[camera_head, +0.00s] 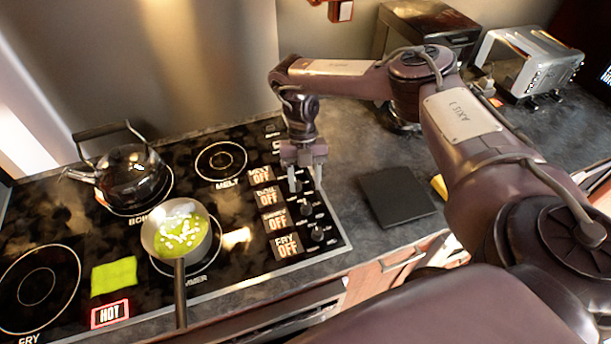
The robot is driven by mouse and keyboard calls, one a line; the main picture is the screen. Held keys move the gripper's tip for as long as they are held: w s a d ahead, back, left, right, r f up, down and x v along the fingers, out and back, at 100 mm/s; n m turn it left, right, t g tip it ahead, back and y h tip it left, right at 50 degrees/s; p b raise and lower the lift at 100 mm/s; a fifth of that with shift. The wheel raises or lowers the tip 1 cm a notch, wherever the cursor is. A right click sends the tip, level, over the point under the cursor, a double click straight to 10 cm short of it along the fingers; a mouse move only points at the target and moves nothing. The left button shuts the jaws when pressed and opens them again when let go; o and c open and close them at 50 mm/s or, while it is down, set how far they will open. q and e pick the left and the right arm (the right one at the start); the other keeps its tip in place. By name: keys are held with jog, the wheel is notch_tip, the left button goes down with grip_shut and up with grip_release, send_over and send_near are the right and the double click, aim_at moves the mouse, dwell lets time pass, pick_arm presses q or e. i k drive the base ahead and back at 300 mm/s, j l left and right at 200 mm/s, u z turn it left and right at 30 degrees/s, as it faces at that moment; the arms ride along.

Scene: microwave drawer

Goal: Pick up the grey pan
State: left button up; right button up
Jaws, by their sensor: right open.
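The grey pan (147,236) sits on the stove's front middle burner, with its long handle (180,295) pointing toward the front edge. Yellow-green contents with white pieces (183,233) fill it. My right gripper (305,183) is open and empty. It points down over the stove's right side, beside the knobs and to the right of the pan, apart from it. My left gripper is not in view.
A dark kettle (133,176) stands on the burner behind the pan. A green cloth (114,277) lies left of the pan near a lit HOT sign (109,314). A black board (397,195) lies on the counter right of the stove. A toaster (527,62) stands at the back right.

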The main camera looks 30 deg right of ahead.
aim_at(181, 255)
jog(key=k, duration=1.5)
